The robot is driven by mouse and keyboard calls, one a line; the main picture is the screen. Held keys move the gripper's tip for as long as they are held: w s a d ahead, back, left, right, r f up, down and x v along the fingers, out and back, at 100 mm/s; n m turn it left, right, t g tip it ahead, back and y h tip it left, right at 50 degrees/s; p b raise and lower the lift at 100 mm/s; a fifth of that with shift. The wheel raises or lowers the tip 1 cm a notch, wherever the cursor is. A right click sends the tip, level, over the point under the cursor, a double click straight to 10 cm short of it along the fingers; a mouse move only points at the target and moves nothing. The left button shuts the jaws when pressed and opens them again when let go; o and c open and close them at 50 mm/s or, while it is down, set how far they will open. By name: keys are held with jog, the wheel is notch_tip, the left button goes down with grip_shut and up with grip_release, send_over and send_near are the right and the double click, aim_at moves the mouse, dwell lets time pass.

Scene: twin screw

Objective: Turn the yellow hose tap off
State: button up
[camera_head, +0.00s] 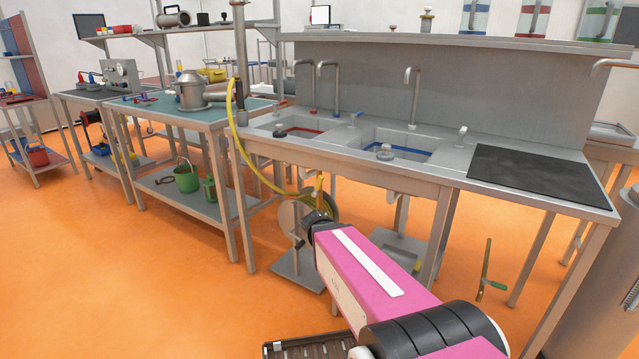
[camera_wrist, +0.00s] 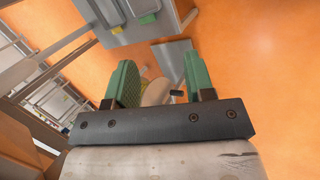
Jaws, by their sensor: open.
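A yellow hose (camera_head: 233,120) hangs in a loop off the left end of the sink counter in the head view. It runs down to a small yellow fitting (camera_head: 319,184) below the counter. Whether this fitting is the tap, and how its handle stands, I cannot tell. In the wrist view my gripper (camera_wrist: 163,78) has its two green fingers wide apart. A pale rounded thing (camera_wrist: 155,93) and a small dark piece (camera_wrist: 177,94) show in the gap, apparently beyond the fingers. In the head view my arm hides the gripper.
The sink counter (camera_head: 350,170) overhangs the area beside my arm. A pale hose reel (camera_head: 291,220) stands below it. A left workbench (camera_head: 170,112) holds metal vessels, with green buckets on its shelf. A yellow rod with a green part (camera_head: 497,285) is at right. Orange floor is open at left.

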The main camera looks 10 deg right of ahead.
jog(key=w+a+r+n+t+h, duration=0.2)
jog(key=w+r+n+t+h, duration=0.3)
jog(key=w+r+n, duration=0.35)
jog(key=n+t+h, duration=0.2)
jog(key=n+t, duration=0.4)
jog(key=n, duration=0.3)
send_near(319, 182)
jog(key=x, duration=1)
jog(key=shift+w+d+r, duration=0.1)
jog(key=shift+w+d, duration=0.1)
jog(key=shift+w, duration=0.05)
jog(key=shift+m, duration=0.25)
grip_shut()
